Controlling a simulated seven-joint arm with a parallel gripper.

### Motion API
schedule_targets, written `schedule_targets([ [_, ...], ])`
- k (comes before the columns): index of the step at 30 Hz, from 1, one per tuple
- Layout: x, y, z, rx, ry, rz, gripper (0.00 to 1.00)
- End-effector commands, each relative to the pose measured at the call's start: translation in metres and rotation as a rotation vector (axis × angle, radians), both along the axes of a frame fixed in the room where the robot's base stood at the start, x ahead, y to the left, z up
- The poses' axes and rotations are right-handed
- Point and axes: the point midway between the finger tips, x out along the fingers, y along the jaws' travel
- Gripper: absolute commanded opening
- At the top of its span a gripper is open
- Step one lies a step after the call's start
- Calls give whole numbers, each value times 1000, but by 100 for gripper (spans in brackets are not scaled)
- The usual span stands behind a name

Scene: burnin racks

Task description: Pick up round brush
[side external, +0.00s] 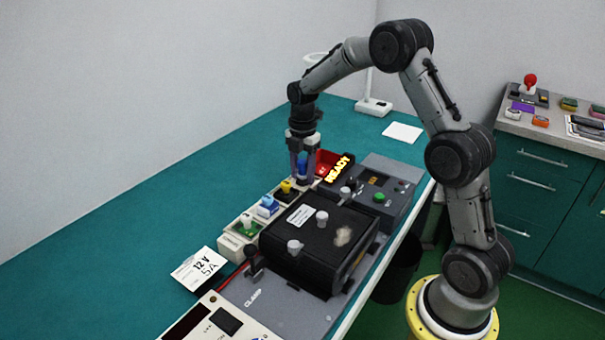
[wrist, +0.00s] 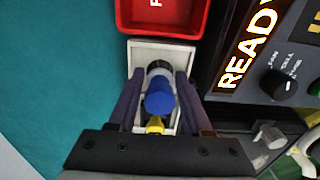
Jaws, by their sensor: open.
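A round piece with a blue top and a grey lower part, which I take to be the round brush (wrist: 159,98), stands in a pale square holder (wrist: 147,52) in the wrist view. It also shows as a blue shape in the side view (side external: 302,168). My gripper (wrist: 160,78) points down with its two dark fingers open, one on each side of the blue piece. I cannot tell whether either finger touches it. In the side view my gripper (side external: 302,175) is over the far end of the row of holders.
A red bin (side external: 327,160) and a lit READY sign (side external: 338,169) stand close beside. Yellow (side external: 286,187), blue-and-white (side external: 267,204) and green (side external: 247,226) pieces sit in the nearer holders. A black box with knobs (side external: 310,258) stands right of them. The teal bench at left is mostly clear.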

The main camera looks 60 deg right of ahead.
Motion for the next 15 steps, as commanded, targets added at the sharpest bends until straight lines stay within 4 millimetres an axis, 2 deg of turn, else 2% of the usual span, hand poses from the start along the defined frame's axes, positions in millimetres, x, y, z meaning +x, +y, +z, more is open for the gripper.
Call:
schedule_targets([
  [5,0,0,0,0,0,0,49],
  [8,0,0,0,0,0,0,35],
  [13,0,0,0,0,-1,0,4],
  [14,0,0,0,0,-1,0,0],
  [15,0,0,0,0,-1,0,0],
])
